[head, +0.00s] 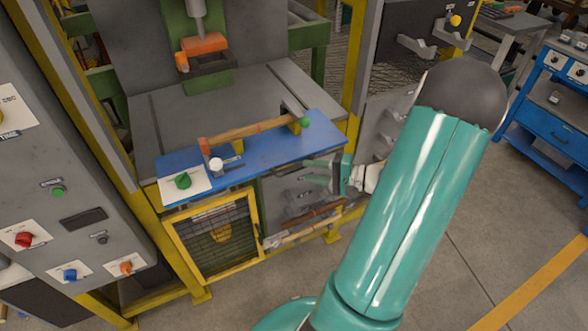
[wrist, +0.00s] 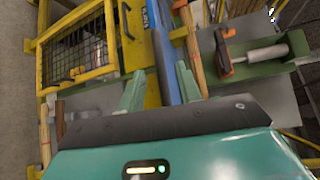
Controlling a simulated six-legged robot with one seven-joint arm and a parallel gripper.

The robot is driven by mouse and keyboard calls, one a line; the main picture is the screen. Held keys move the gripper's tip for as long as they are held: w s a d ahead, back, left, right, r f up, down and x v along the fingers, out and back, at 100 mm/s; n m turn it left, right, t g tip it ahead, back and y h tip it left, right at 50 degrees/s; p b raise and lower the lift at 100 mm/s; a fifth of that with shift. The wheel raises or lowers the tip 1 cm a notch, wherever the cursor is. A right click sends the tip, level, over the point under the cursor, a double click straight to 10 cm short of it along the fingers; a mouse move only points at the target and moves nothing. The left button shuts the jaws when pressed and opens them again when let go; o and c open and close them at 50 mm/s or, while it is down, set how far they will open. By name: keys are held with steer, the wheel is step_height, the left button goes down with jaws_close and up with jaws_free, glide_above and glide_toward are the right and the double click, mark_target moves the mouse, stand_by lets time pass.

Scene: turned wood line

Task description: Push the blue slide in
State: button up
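The blue slide (head: 265,152) is a flat blue plate sticking out of the machine's grey bed in the head view. A turned wood piece (head: 250,131) lies across it, and a white plate with a green button (head: 183,181) sits at its left end. My gripper (head: 318,170) is at the slide's front edge, right of its middle. In the wrist view, my gripper (wrist: 158,74) has its two fingers spread apart. The slide's blue edge (wrist: 160,45) runs between them in the picture; whether they touch it I cannot tell.
A yellow-framed mesh guard (head: 216,238) stands below the slide. A grey rack with wood pieces (head: 305,200) is below my gripper. A control cabinet (head: 60,170) stands at left, and a yellow post (head: 360,60) rises at right. Open floor lies at right.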

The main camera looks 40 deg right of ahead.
mark_target(299, 169)
steer(key=x, duration=0.5)
steer(key=shift+w, duration=0.1)
steer(key=shift+c, duration=0.2)
jaws_close()
